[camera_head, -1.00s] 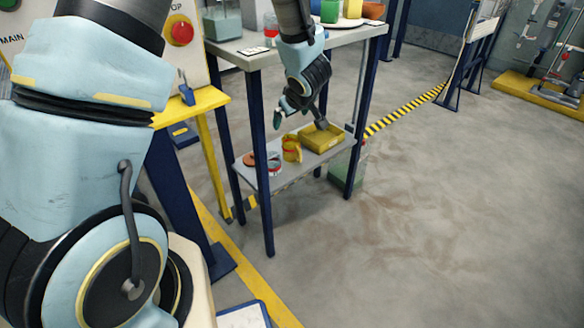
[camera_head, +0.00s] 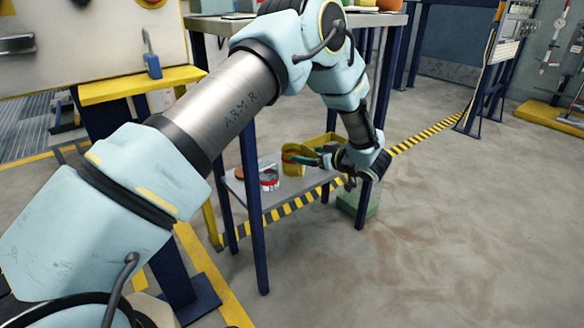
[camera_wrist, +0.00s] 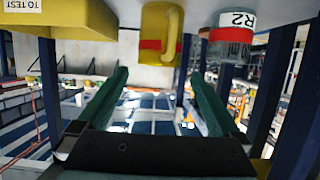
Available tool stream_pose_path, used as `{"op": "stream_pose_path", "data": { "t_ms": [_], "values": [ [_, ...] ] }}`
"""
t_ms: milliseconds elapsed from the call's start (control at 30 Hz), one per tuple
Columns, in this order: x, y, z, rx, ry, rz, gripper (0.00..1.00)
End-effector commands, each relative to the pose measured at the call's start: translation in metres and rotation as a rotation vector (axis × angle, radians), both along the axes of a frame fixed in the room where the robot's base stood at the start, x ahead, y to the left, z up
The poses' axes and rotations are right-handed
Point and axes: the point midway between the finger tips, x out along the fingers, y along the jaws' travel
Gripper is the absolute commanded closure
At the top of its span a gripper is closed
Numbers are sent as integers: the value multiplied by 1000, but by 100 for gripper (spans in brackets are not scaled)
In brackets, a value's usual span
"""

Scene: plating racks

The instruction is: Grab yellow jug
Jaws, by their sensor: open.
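The yellow jug (camera_head: 292,158) with a red band stands on the lower shelf (camera_head: 290,190) of the rack. My gripper (camera_head: 318,160) reaches in low from the right, its green fingers close to the jug's right side in the head view. In the wrist view, which is upside down, the jug (camera_wrist: 160,30) hangs from the top with its handle facing me. My open gripper (camera_wrist: 158,75) has one finger on each side of the jug's line. The jug appears beyond the fingertips; I cannot tell the exact gap. Nothing is between the fingers.
A clear beaker (camera_head: 269,178) with a red band stands left of the jug and shows beside it in the wrist view (camera_wrist: 232,42). A yellow tray (camera_head: 325,143) lies on the jug's other side. Blue rack legs (camera_head: 258,220) flank the shelf. Open floor lies right.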

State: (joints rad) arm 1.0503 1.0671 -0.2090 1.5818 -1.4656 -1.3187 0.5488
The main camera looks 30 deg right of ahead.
Motion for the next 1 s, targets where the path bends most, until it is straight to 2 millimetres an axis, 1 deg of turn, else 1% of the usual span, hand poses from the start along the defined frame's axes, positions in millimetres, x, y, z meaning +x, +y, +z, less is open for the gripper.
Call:
{"op": "stream_pose_path", "data": {
  "t_ms": [33,100,267,367,500,600,700,867,1000],
  "values": [
    [9,2,-5,-1,0,1,0],
    [18,4,-8,-1,0,1,0],
    [27,5,-12,-1,1,-1,0],
    [36,7,-17,-1,0,-1,0],
    [55,11,-28,-1,1,1,0],
    [67,13,-31,-1,0,0,0],
    [71,14,-31,-1,1,-1,0],
    [71,13,-30,-1,1,-2,0],
    [70,13,-30,-1,1,-2,16]
  ]
}}
